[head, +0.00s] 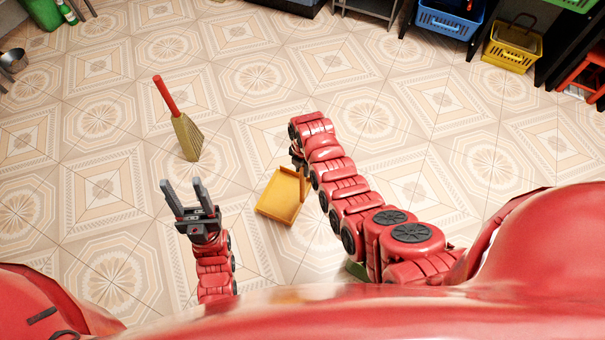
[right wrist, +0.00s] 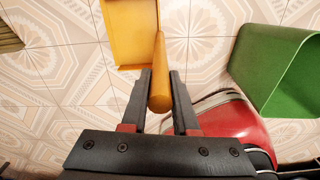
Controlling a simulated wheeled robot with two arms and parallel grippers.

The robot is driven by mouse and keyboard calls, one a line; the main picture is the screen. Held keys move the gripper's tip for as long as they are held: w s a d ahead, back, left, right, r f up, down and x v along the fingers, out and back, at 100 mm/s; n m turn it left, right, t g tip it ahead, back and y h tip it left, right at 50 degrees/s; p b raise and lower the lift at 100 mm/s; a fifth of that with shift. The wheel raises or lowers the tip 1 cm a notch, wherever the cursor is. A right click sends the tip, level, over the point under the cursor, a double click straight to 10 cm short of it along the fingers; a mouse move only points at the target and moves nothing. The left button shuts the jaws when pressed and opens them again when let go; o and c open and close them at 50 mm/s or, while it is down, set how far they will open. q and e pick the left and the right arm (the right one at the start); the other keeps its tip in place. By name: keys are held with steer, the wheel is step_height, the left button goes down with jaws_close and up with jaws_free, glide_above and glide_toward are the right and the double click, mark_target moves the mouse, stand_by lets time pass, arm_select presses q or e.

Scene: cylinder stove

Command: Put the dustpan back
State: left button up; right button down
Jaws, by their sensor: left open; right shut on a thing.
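The yellow-orange dustpan (head: 281,195) is in the middle of the head view, beside my right forearm. In the right wrist view its pan (right wrist: 130,35) is at the top, and its round handle (right wrist: 160,75) runs down between the fingers. My right gripper (right wrist: 159,95) is shut on the handle. In the head view the right gripper is mostly hidden by its own wrist. My left gripper (head: 184,192) is open and empty, to the left of the dustpan.
A broom (head: 181,125) with a red handle is on the tiled floor, upper left. A green bin (right wrist: 275,70) is at the right in the right wrist view. Blue (head: 449,18) and yellow (head: 512,47) baskets are at the upper right. The middle floor is mostly clear.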

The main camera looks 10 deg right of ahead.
step_height(320, 180, down, 3)
steer(key=shift+f+b, duration=0.1)
steer(key=shift+b, duration=0.3)
steer(key=c, duration=0.7)
jaws_free()
step_height(320, 180, up, 12)
steer(key=p, duration=0.2)
steer(key=shift+d+p, duration=0.1)
steer(key=shift+p, duration=0.25)
steer(key=shift+w, duration=0.1)
